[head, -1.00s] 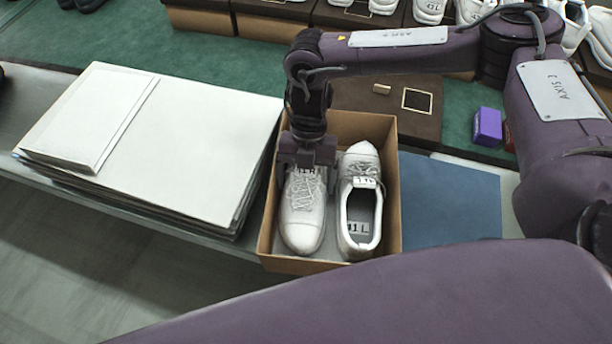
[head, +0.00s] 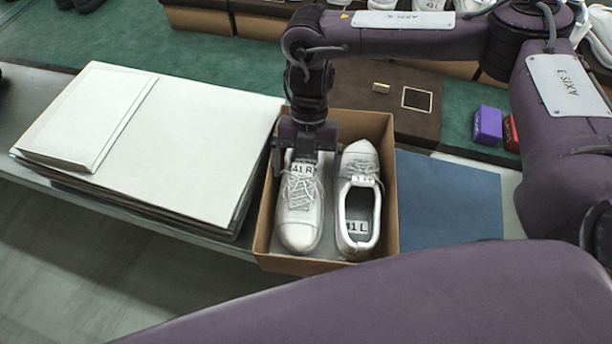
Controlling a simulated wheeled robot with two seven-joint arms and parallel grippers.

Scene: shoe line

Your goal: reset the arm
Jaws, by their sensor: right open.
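My right gripper (head: 305,165) is open above the left-hand shoe in an open brown box, with its fingers apart near the tongue. My right arm reaches in from the right, above the box. My left gripper is not in view.
Stacked white sheets or lids (head: 190,130) lie left of the box. A blue mat (head: 455,195) lies to its right. Behind are a dark brown box (head: 400,110), a purple block (head: 487,125), a red block (head: 511,134) and a row of shoes on boxes.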

